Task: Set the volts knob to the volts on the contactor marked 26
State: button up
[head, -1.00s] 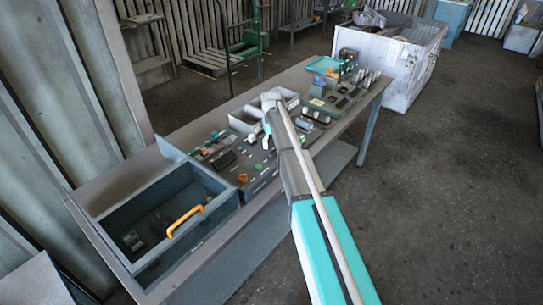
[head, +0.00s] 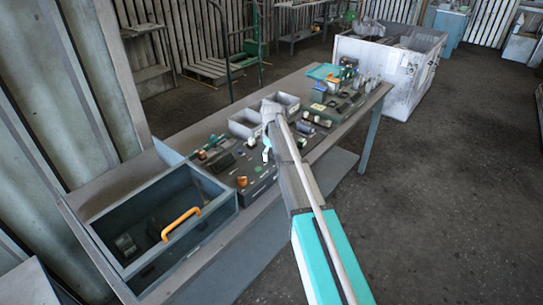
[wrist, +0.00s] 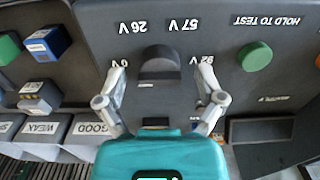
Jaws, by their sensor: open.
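In the wrist view the volts knob (wrist: 160,65) is a dark, rounded knob on a grey panel, with upside-down marks 0 V, 26 V, 57 V and 92 V around it. I cannot tell which mark it points to. My gripper (wrist: 162,75) is open, with one fingertip on each side of the knob; contact is not clear. A blue block (wrist: 47,42) and a grey-and-orange block (wrist: 40,97) with white labels lie at the left. Their labels are too small to read, so I cannot tell which contactor is marked 26. In the head view my gripper (head: 267,147) is over the bench panel.
A green button (wrist: 254,56) marked HOLD TO TEST is right of the knob. Boxes labelled WEAK (wrist: 40,128) and GOOD (wrist: 92,128) are at lower left. In the head view, an open bin (head: 150,235) with an orange handle (head: 181,223) fills the bench's near end.

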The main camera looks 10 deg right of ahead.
jog(key=shift+c, duration=0.2)
jog(key=c, duration=1.1)
jog(key=shift+m, duration=0.6)
jog(key=m, duration=1)
jog(key=shift+s+m, duration=0.1)
jog(key=shift+m, duration=0.3)
jog(key=o, duration=1.1)
